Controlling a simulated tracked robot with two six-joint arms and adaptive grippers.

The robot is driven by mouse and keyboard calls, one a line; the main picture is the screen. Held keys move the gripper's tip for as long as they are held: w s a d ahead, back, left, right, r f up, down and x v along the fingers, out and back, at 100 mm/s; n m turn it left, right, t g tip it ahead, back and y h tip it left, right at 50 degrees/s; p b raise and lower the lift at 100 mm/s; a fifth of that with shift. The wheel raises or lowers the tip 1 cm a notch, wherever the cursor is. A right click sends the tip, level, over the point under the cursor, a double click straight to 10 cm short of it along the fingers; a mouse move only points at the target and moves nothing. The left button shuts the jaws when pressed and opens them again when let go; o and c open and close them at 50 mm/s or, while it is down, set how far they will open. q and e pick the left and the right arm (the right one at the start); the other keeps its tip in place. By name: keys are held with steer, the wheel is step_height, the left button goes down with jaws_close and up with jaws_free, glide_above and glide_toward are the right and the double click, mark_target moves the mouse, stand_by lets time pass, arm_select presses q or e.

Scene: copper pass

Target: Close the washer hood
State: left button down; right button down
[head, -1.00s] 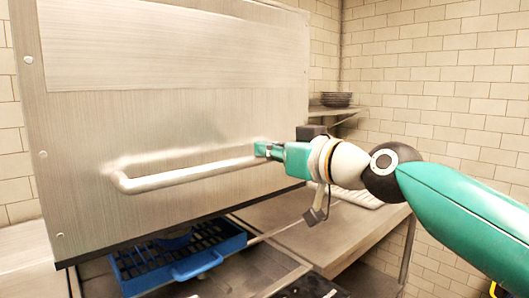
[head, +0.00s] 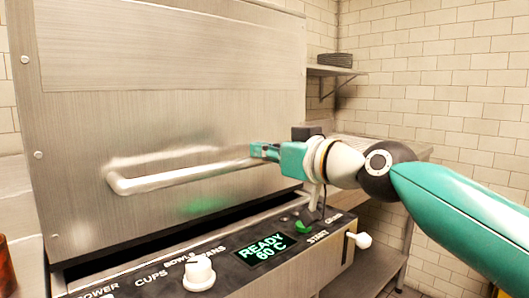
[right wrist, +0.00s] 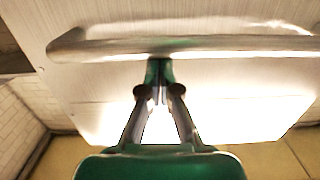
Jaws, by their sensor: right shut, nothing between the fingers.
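The washer hood (head: 170,90) is a large brushed-steel box filling the left and middle of the head view. Its lower edge is low, just behind the control panel (head: 318,255), with a dark band between them. The hood's bar handle (head: 180,179) runs across its front. My right gripper (head: 262,151) is at the handle's right end, its fingers shut with nothing between them. In the right wrist view the shut fingertips (right wrist: 159,66) meet or nearly meet the handle bar (right wrist: 240,46); contact is not certain. My left gripper is not in view.
The panel shows a green display (head: 264,250) reading READY 60 C and a white knob (head: 199,273). A wall shelf (head: 330,71) holds a dark stack (head: 336,60). A steel counter is at right behind my arm. A reddish-brown object (head: 5,268) stands at lower left.

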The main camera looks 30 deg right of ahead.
steer(key=shift+f, duration=0.6)
step_height(320, 180, up, 6)
steer(key=p, duration=0.4)
steer(key=b+v, duration=0.1)
steer(key=v, duration=1)
steer(key=shift+f, duration=0.55)
